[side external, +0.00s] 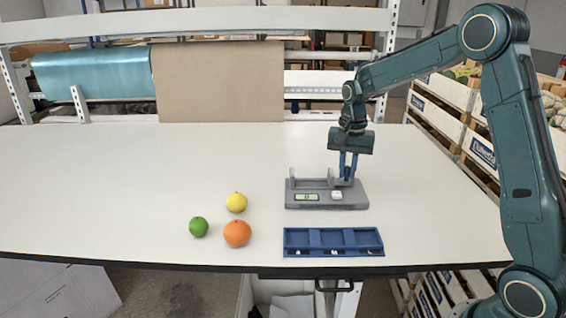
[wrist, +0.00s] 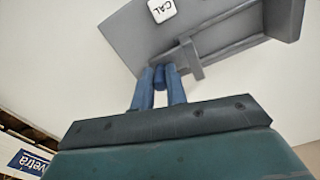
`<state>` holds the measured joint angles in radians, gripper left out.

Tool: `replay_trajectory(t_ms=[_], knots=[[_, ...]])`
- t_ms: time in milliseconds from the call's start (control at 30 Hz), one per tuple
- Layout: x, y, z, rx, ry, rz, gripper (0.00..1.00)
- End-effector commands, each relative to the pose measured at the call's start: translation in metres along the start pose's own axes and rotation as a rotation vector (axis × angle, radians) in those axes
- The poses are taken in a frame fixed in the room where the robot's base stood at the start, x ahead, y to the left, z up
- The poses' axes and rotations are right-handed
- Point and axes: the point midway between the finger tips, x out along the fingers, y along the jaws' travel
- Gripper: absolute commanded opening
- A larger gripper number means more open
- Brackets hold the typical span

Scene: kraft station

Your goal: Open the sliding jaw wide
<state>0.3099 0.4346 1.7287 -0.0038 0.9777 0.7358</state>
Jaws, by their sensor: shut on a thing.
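A grey measuring device (side external: 350,203) with a small display (side external: 307,197) and a white button marked CAL (side external: 336,194) sits on the table; the device also fills the top of the wrist view (wrist: 125,30). An upright grey jaw (side external: 290,187) stands at its left end. The sliding jaw (wrist: 187,60) appears as a grey upright close to my fingertips. My gripper (side external: 347,172) points down at the device's right part. In the wrist view, its blue fingers are shut on a small blue handle (wrist: 159,78) beside the sliding jaw. The fingers partly hide the handle.
A blue compartment tray (side external: 291,241) lies in front of the device. A yellow lemon (side external: 236,202), a green lime (side external: 198,227) and an orange (side external: 237,233) sit to the left. The table (side external: 95,185) is clear at far left; crates stand beyond its right edge.

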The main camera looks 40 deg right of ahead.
Motion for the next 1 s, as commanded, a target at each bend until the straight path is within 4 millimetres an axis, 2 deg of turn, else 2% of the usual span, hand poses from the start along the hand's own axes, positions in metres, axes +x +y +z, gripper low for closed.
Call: replay_trajectory(t_ms=[300,333,400,433,767,1000], knots=[[-0.001,0.006,-0.003,0.013,0.003,0.005,0.00],[-0.001,0.006,-0.003,0.013,0.002,0.005,0.20],[-0.001,0.006,-0.003,0.013,0.002,0.005,0.34],[-0.001,0.006,-0.002,0.012,0.002,0.005,0.36],[-0.001,0.004,-0.002,0.006,0.001,0.002,0.36],[-0.014,0.003,-0.002,0.005,0.003,0.001,0.36]])
